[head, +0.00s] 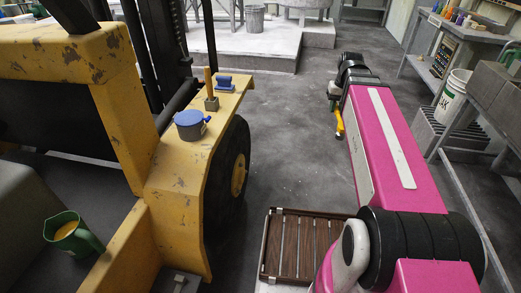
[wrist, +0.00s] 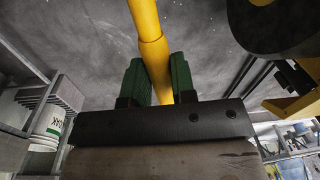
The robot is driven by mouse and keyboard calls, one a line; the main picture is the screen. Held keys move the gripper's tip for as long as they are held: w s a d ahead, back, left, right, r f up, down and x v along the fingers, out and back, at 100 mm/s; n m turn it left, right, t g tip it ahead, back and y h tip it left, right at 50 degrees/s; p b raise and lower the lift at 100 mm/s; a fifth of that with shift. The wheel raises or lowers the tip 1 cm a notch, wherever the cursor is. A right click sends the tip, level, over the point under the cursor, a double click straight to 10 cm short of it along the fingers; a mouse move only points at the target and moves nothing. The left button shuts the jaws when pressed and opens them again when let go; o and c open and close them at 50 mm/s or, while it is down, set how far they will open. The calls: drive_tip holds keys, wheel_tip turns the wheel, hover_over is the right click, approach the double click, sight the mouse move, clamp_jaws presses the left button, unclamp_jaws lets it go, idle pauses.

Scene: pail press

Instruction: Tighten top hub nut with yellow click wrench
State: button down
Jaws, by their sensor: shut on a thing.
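My gripper (head: 335,96) is at the far end of my pink arm in the head view, above the floor and to the right of the yellow vehicle. In the wrist view its green finger pads (wrist: 158,80) are shut on the yellow wrench (wrist: 148,25), whose shaft runs up and out of the picture. In the head view the wrench (head: 339,124) hangs below the gripper, apart from the wheel. The dark wheel (head: 226,185) with its yellow hub (head: 239,175) is on the vehicle's right side. Part of a wheel (wrist: 275,28) shows at the wrist view's upper right. The hub nuts are too small to tell.
A blue-lidded pot (head: 190,124) and a wooden-handled block (head: 211,95) stand on the yellow fender (head: 185,165). A slatted brown tray (head: 300,245) lies at the bottom centre. Shelving and a white bucket (head: 453,95) line the right. Floor (head: 290,140) between wheel and arm is clear.

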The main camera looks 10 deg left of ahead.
drive_tip(key=w+a+f+n+g+y, duration=0.1)
drive_tip(key=w+a+f+n+y, duration=0.3)
drive_tip(key=a+f, duration=0.55)
drive_tip(key=w+a+f+n+g+y, duration=0.1)
drive_tip(key=w+a+f+y, duration=0.45)
drive_tip(key=a+f, duration=0.4)
drive_tip(key=w+a+f+m+t+y, duration=0.1)
drive_tip(key=w+a+f+y, duration=0.1)
drive_tip(key=a+f+y, duration=0.2)
drive_tip(key=w+a+f+m+t+y, duration=0.1)
drive_tip(key=a+f+t+y, duration=0.1)
drive_tip(key=f, duration=0.9)
drive_tip(key=shift+w+a+f+y, duration=0.3)
drive_tip(key=shift+w+a+y, duration=0.05)
drive_tip(key=shift+a+y, duration=0.5)
drive_tip(key=shift+s, duration=0.1)
drive_tip(key=shift+a, duration=2.3)
drive_tip(key=shift+w+a, duration=0.25)
drive_tip(key=shift+a, duration=1.05)
